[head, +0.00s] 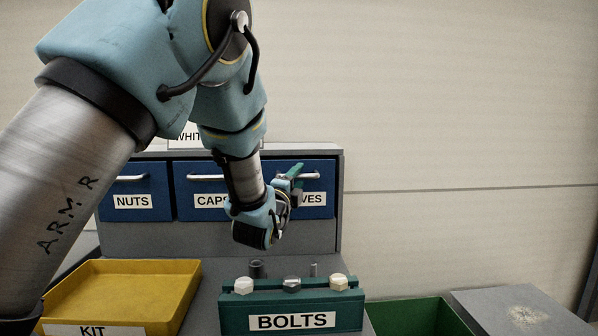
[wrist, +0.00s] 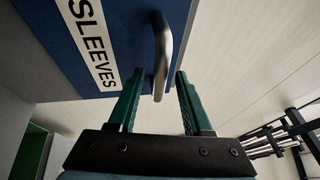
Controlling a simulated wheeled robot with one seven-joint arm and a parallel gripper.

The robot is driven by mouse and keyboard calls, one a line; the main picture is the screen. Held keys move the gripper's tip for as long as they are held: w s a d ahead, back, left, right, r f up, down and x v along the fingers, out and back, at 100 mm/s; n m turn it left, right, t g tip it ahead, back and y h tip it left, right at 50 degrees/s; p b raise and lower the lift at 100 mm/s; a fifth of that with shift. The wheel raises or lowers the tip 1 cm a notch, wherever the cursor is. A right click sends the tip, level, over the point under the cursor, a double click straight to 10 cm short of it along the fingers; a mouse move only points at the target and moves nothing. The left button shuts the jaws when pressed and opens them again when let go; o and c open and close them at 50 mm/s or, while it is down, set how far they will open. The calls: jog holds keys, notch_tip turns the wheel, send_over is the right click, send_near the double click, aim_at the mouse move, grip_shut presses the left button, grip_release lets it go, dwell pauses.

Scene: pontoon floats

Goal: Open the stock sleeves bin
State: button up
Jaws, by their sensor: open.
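The sleeves bin (head: 320,175) is a blue drawer at the right end of a grey cabinet and looks shut. Its label is partly hidden by my arm in the head view; the wrist view reads SLEEVES on the drawer front (wrist: 140,30). Its silver handle (wrist: 162,55) shows in the wrist view. My gripper (head: 291,172) is in front of this drawer, with green fingers. In the wrist view my gripper (wrist: 160,80) is open, with one finger on each side of the handle in the picture. I see no clear contact.
A nuts bin (head: 132,185) and a partly hidden caps bin (head: 188,183) sit left of it. Below stand a yellow kit tray (head: 180,267), a green bolts rack (head: 235,312) and a green open bin (head: 415,302). A grey block (head: 490,303) is at right.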

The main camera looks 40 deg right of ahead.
jog(key=shift+w+d+r, duration=0.1)
jog(key=shift+w+d, duration=0.25)
jog(key=shift+d, duration=0.25)
grip_shut()
dwell(1.1)
